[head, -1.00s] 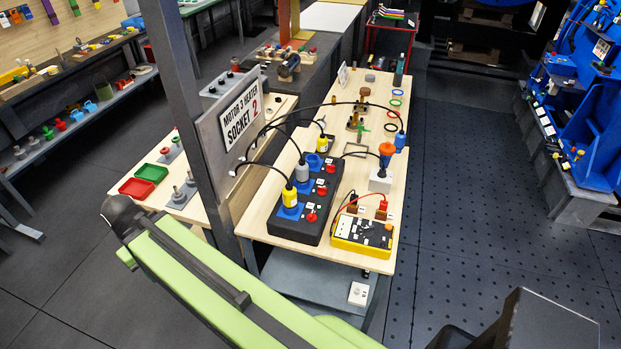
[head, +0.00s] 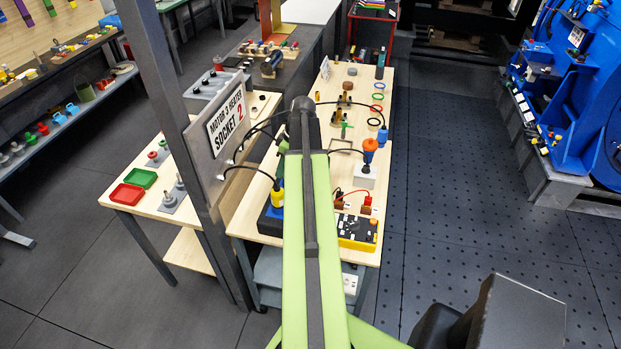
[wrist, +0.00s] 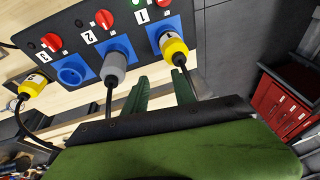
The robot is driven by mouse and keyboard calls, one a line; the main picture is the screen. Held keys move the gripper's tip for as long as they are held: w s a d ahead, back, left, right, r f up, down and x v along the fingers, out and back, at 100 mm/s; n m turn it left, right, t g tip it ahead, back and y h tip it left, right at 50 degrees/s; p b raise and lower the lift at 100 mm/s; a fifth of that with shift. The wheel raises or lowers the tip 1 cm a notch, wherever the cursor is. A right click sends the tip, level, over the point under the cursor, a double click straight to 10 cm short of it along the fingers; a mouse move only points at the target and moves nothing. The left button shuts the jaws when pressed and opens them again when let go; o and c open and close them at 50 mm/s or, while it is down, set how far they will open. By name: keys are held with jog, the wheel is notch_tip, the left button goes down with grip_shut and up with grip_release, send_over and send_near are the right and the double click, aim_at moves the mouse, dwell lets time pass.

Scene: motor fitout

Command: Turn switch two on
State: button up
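The black socket box shows in the wrist view (wrist: 205,20), with red rotary switches beside number labels. Switch two (wrist: 104,18) is the red knob by label 2 (wrist: 88,38); the lamp beside it looks dark. Switch three (wrist: 52,41) is to its left and switch one (wrist: 163,3) to its right, cut by the top edge, near a green lamp (wrist: 139,3). A grey plug (wrist: 115,65) sits in the socket below label 2. My gripper (wrist: 160,88) is open and empty, its green fingers below the box, apart from switch two. In the head view my arm hides most of the box.
Yellow plugs (wrist: 173,47) (wrist: 33,84) with black cables flank the grey plug and an empty blue socket (wrist: 72,72). A yellow meter (head: 357,232) stands on the bench (head: 372,258). A post carries a sign (head: 225,118) at left. Open floor lies right.

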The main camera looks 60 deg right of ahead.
jog(key=s+d+r+t, duration=0.1)
jog(key=s+d+r, duration=0.1)
jog(key=s+d, duration=0.95)
jog(key=shift+n+h, duration=0.3)
jog(key=shift+n, duration=0.1)
jog(key=b+x, duration=0.7)
jog(key=x, duration=0.1)
jog(key=b+x, duration=0.8)
jog(key=x, duration=0.1)
jog(key=shift+w+a, duration=0.1)
jog(key=shift+w, duration=0.2)
grip_shut()
